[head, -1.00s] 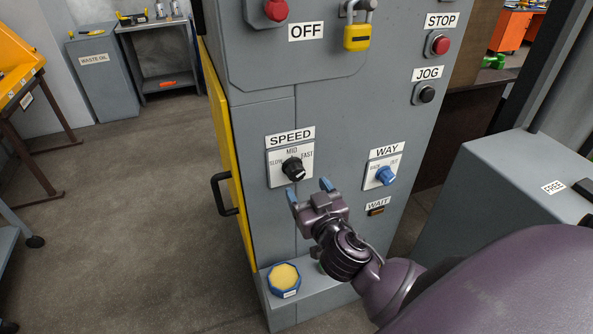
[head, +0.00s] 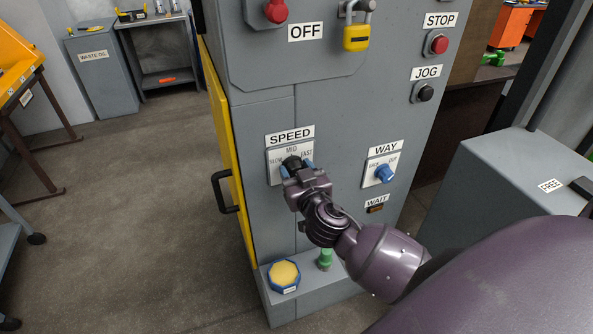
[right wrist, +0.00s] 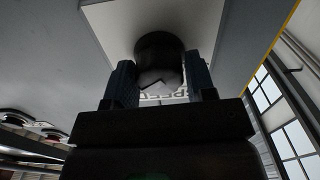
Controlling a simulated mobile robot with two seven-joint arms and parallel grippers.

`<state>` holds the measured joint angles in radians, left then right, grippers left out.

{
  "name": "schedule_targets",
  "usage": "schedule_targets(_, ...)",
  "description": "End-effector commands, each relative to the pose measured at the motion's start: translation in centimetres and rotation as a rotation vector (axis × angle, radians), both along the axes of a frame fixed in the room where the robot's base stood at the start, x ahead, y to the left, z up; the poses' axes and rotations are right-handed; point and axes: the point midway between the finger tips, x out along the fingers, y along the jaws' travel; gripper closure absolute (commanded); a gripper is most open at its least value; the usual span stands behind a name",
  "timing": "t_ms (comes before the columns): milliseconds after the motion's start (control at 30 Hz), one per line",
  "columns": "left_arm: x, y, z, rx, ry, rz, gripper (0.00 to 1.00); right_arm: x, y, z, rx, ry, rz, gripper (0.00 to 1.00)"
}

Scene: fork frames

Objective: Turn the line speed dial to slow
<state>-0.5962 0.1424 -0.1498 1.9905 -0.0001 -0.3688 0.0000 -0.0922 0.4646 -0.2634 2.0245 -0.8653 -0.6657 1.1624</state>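The SPEED dial is a black knob (head: 291,161) on a white plate (head: 275,172) marked SLOW, MID and FAST, on the grey cabinet front. My right gripper (head: 297,168) is at the knob from below right, with its two blue fingers on either side of it. In the right wrist view the knob (right wrist: 160,52) sits between the fingers (right wrist: 162,85), which look closed in on its sides. The gripper hides the lower part of the knob, and I cannot read where its pointer stands. My left gripper is not in view.
A blue WAY knob (head: 385,173) is to the right, with a WAIT lamp (head: 376,208) below it. STOP (head: 438,44) and JOG (head: 424,92) buttons are higher up. A yellow-topped button (head: 284,275) and a green item (head: 325,259) are on the ledge below.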

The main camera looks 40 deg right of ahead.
Motion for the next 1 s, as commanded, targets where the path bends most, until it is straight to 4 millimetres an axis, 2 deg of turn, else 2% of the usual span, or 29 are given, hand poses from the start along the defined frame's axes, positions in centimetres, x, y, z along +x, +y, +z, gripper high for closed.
schedule_targets(33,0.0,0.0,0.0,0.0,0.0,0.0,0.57,0.0,0.0,0.0,0.0,0.0,0.0,0.57)
schedule_targets(167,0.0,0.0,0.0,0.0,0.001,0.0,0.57,0.0,0.0,0.0,0.0,0.0,0.0,0.77)
schedule_targets(200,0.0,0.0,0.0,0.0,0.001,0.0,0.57,0.0,0.0,0.0,0.0,0.0,0.0,0.79)
schedule_targets(567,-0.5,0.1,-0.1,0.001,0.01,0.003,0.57,0.0,0.0,0.0,-0.07,0.017,0.0,0.79)
schedule_targets(1000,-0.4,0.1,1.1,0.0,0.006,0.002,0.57,0.0,0.2,0.1,-0.418,0.101,-0.001,0.79)
